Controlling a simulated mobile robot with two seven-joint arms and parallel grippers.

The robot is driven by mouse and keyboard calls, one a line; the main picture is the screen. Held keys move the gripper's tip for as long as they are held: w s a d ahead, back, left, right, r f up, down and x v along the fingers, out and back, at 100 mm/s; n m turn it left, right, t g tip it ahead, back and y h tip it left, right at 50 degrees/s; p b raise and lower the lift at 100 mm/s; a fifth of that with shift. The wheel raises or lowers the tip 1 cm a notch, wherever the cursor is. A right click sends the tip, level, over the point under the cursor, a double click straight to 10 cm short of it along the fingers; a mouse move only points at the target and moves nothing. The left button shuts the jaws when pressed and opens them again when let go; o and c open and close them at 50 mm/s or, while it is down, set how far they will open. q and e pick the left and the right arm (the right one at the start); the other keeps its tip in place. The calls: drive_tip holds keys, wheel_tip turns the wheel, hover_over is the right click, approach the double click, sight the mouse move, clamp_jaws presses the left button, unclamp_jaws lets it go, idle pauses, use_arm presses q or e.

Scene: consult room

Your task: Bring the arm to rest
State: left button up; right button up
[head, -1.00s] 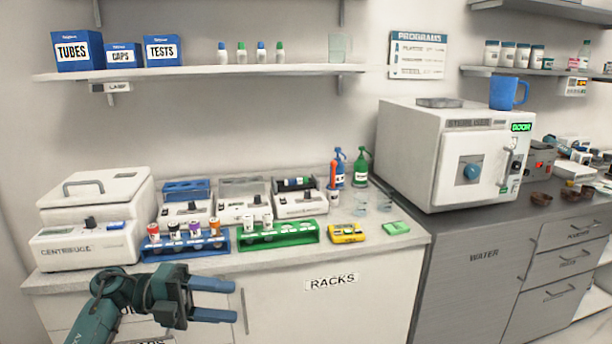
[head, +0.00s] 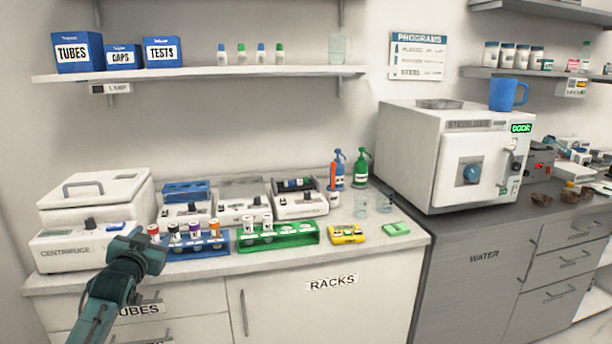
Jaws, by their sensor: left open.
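My left arm comes in from the lower left. My left gripper (head: 136,249) is in front of the counter's left end, before the centrifuge (head: 85,247). It points away from the camera, so its fingers are mostly hidden behind the hand. It is open, and I see nothing held in it. In the picture it overlaps the centrifuge's front right corner and the left end of the blue rack (head: 198,247); I cannot tell how far it is from them. My right gripper is out of view.
The blue rack holds several capped tubes. A green rack (head: 300,236), a yellow device (head: 346,234) and a green block (head: 396,229) stand along the counter (head: 385,258). A white sterilizer (head: 408,150) is at right. The space before the RACKS door (head: 320,305) is clear.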

use_arm(q)
drive_tip(key=s+d+f+m+g+h, duration=0.1)
drive_tip(key=s+d+f+g+h, duration=0.1)
drive_tip(key=s+d+f, duration=0.6)
drive_tip(key=s+d+f+g+h, duration=0.1)
drive_tip(key=s+d+f, duration=0.4)
drive_tip(key=s+f, duration=0.65)
drive_tip(key=s+d+f+g+h, duration=0.1)
drive_tip(key=s+d+f, duration=0.2)
drive_tip(key=s, duration=0.7)
drive_tip(key=s+d+f+g+h, duration=0.1)
drive_tip(key=s+d, duration=0.4)
drive_tip(key=s, duration=0.5)
wheel_tip(320, 180, down, 3)
drive_tip(key=shift+d+r+n+g, duration=0.2)
drive_tip(key=shift+n+g, duration=0.1)
drive_tip(key=shift+g, duration=0.4)
